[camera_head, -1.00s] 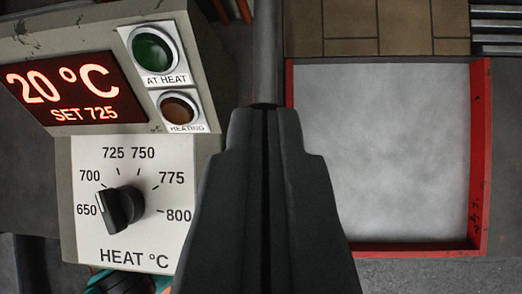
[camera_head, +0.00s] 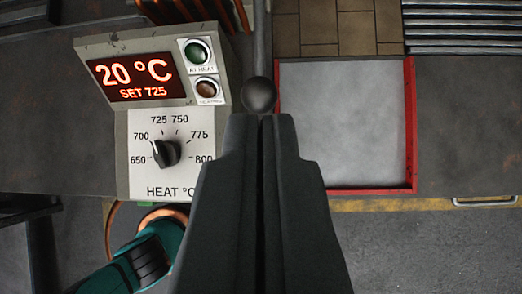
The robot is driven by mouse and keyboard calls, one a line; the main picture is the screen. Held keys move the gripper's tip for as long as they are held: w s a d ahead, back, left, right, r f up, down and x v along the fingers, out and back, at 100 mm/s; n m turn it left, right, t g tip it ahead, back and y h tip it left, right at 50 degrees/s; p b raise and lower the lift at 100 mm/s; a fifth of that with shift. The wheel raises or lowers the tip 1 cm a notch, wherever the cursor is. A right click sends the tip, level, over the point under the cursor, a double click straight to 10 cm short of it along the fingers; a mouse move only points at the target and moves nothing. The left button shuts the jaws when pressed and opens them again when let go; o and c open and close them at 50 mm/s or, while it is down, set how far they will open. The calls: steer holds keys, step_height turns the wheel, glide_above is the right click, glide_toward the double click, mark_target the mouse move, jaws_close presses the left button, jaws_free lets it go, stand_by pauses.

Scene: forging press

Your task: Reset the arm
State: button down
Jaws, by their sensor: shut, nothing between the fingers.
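My gripper (camera_head: 261,118) shows large and dark at the bottom middle, pointing up the picture. Its two fingers lie together with only a thin seam between them, and it is empty. A dark round ball knob (camera_head: 259,95) shows just beyond the fingertips, in line with a dark upright rod behind it. I cannot tell whether the tips touch the ball.
A heat control box (camera_head: 121,170) stands left, its display (camera_head: 129,75) reading 20 °C, SET 725, above a black dial (camera_head: 166,153). A red-edged tray (camera_head: 410,125) with a pale grey surface lies right. A teal and black object (camera_head: 150,262) is at lower left.

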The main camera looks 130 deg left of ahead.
steer(key=s+a+f+m+t+h, duration=0.2)
steer(key=s+a+f+m+t, duration=0.1)
steer(key=s+a, duration=0.5)
steer(key=s+a+f+m+t+h, duration=0.2)
steer(key=s+a+f+t, duration=0.4)
steer(key=s, duration=0.6)
steer(key=a+m+t, duration=0.1)
steer(key=a+t, duration=0.1)
steer(key=a, duration=0.1)
steer(key=shift+s+t+h, duration=0.3)
steer(key=shift+s+h, duration=0.1)
